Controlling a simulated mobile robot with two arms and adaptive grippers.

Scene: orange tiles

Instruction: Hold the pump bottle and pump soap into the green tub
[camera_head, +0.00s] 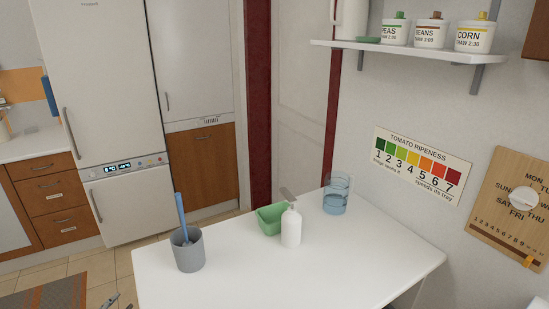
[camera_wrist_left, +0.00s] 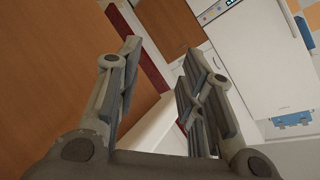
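The white pump bottle (camera_head: 291,228) stands upright on the white table (camera_head: 340,265), with a grey pump head on top. The green tub (camera_head: 268,220) sits just behind it to the left, partly hidden by the bottle. I cannot tell whether they touch. My left gripper (camera_wrist_left: 163,48) is open with nothing between its fingers in the left wrist view. Small grey parts, likely its fingertips, show at the bottom left of the head view, off the table and well away from the bottle. My right gripper is not in view.
A grey cup (camera_head: 188,253) with a blue-handled tool (camera_head: 180,212) stands on the table's left side. A clear blue-tinted jug (camera_head: 336,195) stands at the back right. The table's front and right are clear. A wall shelf (camera_head: 400,50) holds several containers.

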